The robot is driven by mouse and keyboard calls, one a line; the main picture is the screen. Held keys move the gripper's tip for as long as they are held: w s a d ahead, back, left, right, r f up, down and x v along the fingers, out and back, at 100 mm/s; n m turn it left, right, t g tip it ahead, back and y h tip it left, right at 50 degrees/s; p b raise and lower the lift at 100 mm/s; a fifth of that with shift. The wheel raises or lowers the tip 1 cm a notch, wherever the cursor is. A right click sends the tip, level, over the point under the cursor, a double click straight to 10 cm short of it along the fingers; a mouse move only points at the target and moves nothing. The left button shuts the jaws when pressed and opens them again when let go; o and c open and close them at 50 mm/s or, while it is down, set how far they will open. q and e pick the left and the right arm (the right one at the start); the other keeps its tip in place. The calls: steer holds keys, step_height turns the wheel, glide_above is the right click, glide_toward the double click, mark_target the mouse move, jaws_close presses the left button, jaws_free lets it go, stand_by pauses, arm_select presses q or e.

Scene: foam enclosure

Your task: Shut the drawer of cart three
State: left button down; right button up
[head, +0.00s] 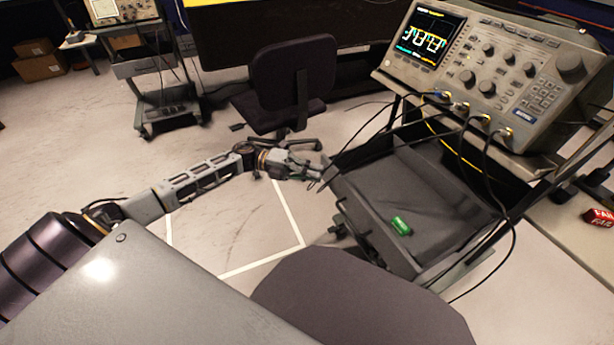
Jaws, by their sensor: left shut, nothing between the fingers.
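A cart (567,178) stands at the right with its dark grey drawer (440,187) pulled out toward the left. No number is readable on it. A small green cylinder (401,225) lies inside the drawer. My left arm reaches in from the left. My left gripper (316,174) is shut and empty at the drawer's far left corner. I cannot tell whether its fingertips touch the drawer. My right gripper is not in view.
An oscilloscope (487,70) with black cables hanging over the drawer sits on the cart's top. A dark office chair (292,80) stands behind my gripper. Another cart (160,95) stands at the back left. White tape lines (262,261) mark the open floor.

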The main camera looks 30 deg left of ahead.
arm_select(q)
steer(key=shift+w+d, duration=0.4)
steer(key=shift+w, duration=0.2)
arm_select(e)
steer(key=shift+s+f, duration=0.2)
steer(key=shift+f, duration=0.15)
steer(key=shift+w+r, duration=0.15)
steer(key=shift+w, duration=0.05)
